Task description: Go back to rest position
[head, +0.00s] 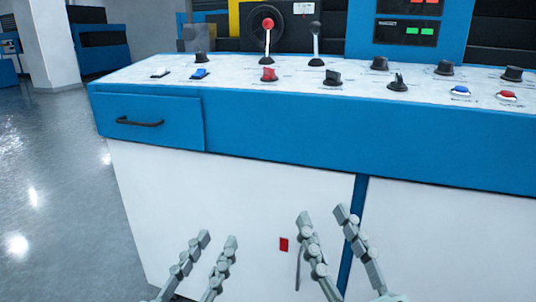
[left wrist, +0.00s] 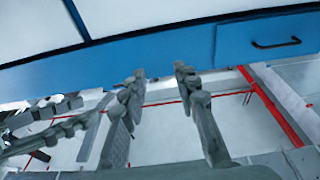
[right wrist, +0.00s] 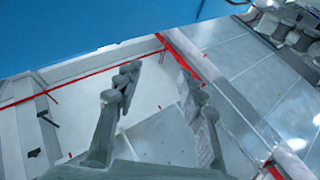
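My left gripper (head: 217,242) is in the lower middle of the head view, in front of the white lower panel of the console. Its two fingers stand apart with nothing between them. It also shows in the left wrist view (left wrist: 158,76), open and empty. My right gripper (head: 322,214) is to the right of it in the head view, also in front of the white panel. Its fingers are apart and empty, as the right wrist view (right wrist: 157,72) shows too. Neither gripper visibly holds anything.
The blue and white control console (head: 320,130) spans the view, with several knobs, buttons and switches on top. A red-knobbed lever (head: 268,40) and a black-knobbed lever (head: 316,42) stand at its back. A drawer (head: 150,120) is shut at left. Open floor (head: 50,190) lies left.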

